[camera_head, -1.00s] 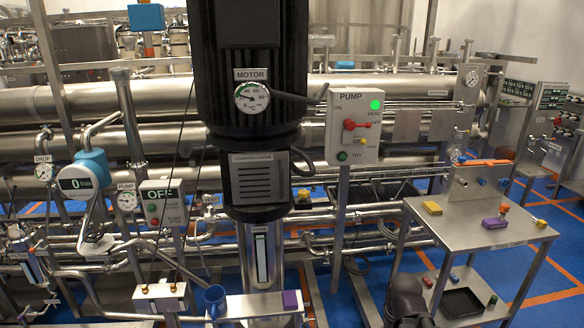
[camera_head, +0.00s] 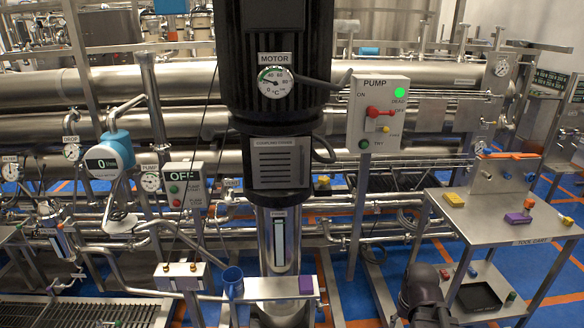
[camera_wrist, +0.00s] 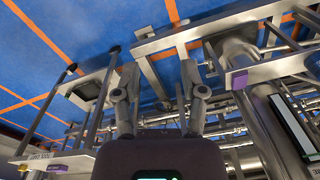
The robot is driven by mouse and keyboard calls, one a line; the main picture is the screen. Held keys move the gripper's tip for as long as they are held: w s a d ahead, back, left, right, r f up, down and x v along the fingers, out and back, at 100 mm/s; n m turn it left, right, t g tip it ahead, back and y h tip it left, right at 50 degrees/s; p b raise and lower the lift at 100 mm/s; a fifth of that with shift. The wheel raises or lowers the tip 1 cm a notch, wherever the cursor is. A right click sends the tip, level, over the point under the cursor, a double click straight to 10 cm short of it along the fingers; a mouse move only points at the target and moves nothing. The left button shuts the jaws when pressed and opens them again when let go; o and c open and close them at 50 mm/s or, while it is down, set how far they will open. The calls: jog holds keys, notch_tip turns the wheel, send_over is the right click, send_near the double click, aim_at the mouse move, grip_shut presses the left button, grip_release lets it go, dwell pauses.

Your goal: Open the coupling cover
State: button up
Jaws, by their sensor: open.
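The coupling cover (camera_head: 280,162) is a dark grey slotted plate on the front of the black collar below the motor (camera_head: 277,45), in the head view. It sits flat in place and looks closed. My gripper (camera_wrist: 160,85) shows in the wrist view with its two grey fingers spread apart and nothing between them. It is open. The cover is not seen in the wrist view, and the gripper's fingers are not seen in the head view, where only a dark part of my arm shows at the bottom right.
A pump panel (camera_head: 380,115) with a red handle and green light stands right of the motor. A tool cart (camera_head: 500,218) holds a yellow block (camera_head: 453,200) and a purple block (camera_head: 518,218).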

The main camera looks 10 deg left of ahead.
jog(key=w+a+r+m+t+y+p, duration=0.2)
jog(key=w+a+r+m+t+y, duration=0.25)
jog(key=w+a, duration=0.5)
jog(key=m+t+y+p, duration=0.4)
jog(key=m+t, duration=0.7)
jog(key=m, duration=1.5)
send_near(303, 168)
jog(key=shift+s+d+r+h+p, duration=0.1)
jog(key=shift+s+d+h+p, duration=0.2)
jog(key=shift+s, duration=0.45)
jog(key=shift+s+d+r+h+p, duration=0.1)
jog(key=shift+s+d+p, duration=0.2)
jog(key=shift+s, duration=0.45)
jog(key=shift+w+a+f, duration=0.1)
jog(key=x, duration=1.3)
jog(key=shift+w+a+r, duration=0.15)
jog(key=shift+w+r, duration=0.05)
jog(key=shift+w, duration=0.1)
grip_shut()
